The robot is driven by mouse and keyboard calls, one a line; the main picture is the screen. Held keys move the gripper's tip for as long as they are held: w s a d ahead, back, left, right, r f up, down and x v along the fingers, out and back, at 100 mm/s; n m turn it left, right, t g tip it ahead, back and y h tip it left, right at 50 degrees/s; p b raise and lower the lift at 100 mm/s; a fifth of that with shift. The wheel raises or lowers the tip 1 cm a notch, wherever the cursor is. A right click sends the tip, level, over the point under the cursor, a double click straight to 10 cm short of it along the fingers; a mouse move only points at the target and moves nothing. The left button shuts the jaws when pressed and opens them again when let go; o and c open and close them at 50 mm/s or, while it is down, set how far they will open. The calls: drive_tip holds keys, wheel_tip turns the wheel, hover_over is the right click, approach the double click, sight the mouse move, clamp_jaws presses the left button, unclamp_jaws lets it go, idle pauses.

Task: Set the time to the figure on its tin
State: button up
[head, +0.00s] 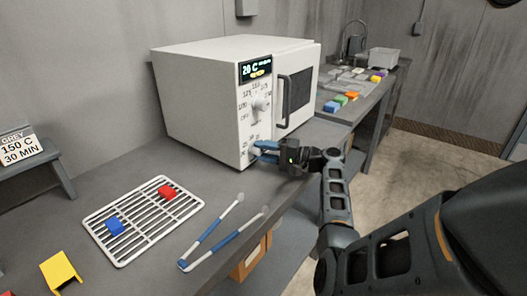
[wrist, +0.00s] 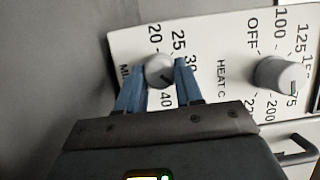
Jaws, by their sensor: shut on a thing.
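The white oven (head: 205,95) stands on the bench with its door shut. My gripper (head: 264,151) is at the lower dial, its blue fingers shut on the grey time knob (wrist: 159,68), one on each side. In the wrist view 20, 25, 30 and 40 show around it, with "MIN" partly hidden. The heat knob (head: 261,105) sits above and shows at right in the wrist view (wrist: 283,75). The display (head: 257,70) reads about 20 C. A sign (head: 19,148) reads GREY, 150 C, 30 MIN.
Blue-handled tongs (head: 212,243) lie by the bench edge. A yellow piece (head: 60,271) is at front left. The door handle (head: 282,101) stands out right of the dials. Colored blocks lie on the far bench.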

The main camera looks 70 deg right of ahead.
idle(0.4)
drive_tip(key=o, duration=1)
drive_tip(key=shift+o, duration=0.2)
drive_tip(key=s, duration=0.2)
drive_tip(key=s+b, duration=0.1)
drive_tip(key=s, duration=0.2)
drive_tip(key=s+d, duration=0.1)
drive_tip(key=s, duration=0.1)
drive_tip(key=shift+s+f+b, duration=0.1)
drive_tip(key=shift+s+b, duration=0.2)
drive_tip(key=shift+s, duration=0.1)
